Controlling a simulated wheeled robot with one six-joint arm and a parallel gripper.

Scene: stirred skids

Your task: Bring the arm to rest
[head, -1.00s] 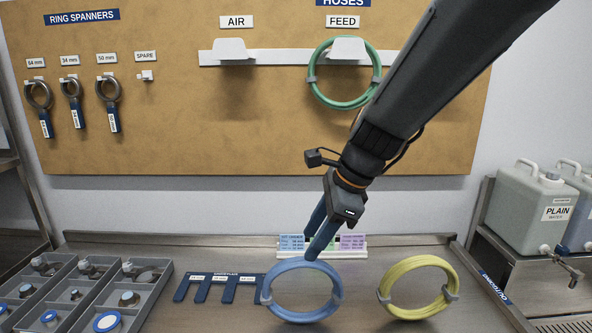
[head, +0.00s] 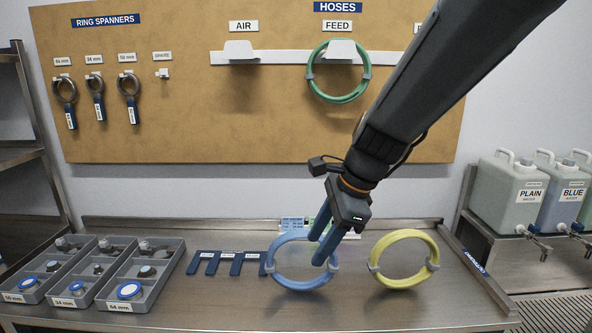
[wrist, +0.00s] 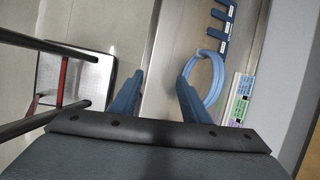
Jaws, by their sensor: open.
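My gripper (head: 316,252) is open and empty. Its two blue fingers point down in front of the blue hose coil (head: 272,270) in the head view, covering part of its upper right. In the wrist view the fingers (wrist: 157,100) stand wide apart with nothing between them. The blue coil (wrist: 219,80) shows there just right of the right finger, which overlaps its edge; I cannot tell whether they touch. My arm reaches in from the upper right.
A yellow hose coil (head: 432,285) stands on the steel bench (head: 390,312) at right. A green coil (head: 311,82) hangs on the FEED holder. Grey bins (head: 168,285), a blue slotted rack (head: 213,256) and a label stand (wrist: 240,98) are nearby. Containers (head: 515,190) stand at right.

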